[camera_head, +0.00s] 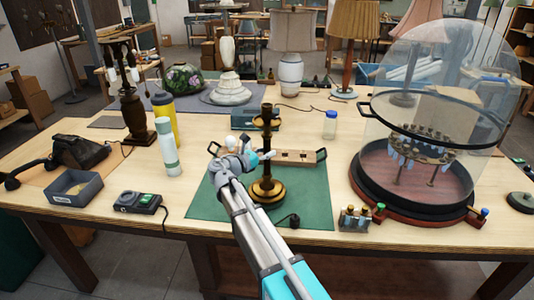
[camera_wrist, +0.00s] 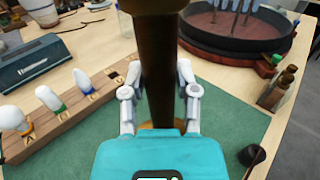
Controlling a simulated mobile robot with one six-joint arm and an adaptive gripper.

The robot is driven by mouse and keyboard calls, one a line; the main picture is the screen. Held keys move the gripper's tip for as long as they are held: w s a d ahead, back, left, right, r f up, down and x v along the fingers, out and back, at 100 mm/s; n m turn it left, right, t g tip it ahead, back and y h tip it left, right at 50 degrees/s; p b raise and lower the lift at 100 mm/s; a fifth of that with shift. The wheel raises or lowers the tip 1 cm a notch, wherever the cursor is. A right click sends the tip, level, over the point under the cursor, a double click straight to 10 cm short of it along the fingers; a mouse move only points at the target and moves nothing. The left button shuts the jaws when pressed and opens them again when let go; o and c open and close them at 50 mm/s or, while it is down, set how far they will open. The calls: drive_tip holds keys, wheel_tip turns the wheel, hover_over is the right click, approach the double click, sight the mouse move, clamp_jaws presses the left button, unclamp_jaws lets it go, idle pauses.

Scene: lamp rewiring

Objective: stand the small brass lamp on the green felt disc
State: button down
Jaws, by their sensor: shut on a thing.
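The small brass lamp (camera_head: 267,150), a dark stem with a round brass-edged base, is upright over the green mat (camera_head: 313,205). I cannot tell whether its base touches the mat. My gripper (camera_head: 253,160) is shut on the stem from the left front. In the wrist view the brown stem (camera_wrist: 160,75) runs between the fingers of my gripper (camera_wrist: 160,100), and the base is mostly hidden behind the teal gripper body. The mat is rectangular. A small dark green-looking disc (camera_head: 521,203) lies at the table's right edge; I cannot tell whether it is felt.
A wooden bulb rack (camera_head: 298,157) stands behind the lamp. A glass dome (camera_head: 440,100) over a round tray (camera_head: 370,193) fills the right side. Small bottles (camera_head: 354,218) stand at the front.

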drive_tip(key=shift+f+b, duration=0.9)
drive_tip(key=shift+f, duration=0.25)
drive_tip(key=shift+c, duration=1.8)
unclamp_jaws()
drive_tip(key=shift+s, duration=0.1)
drive_tip(key=shift+r, duration=0.1)
drive_tip(key=v, duration=1.2)
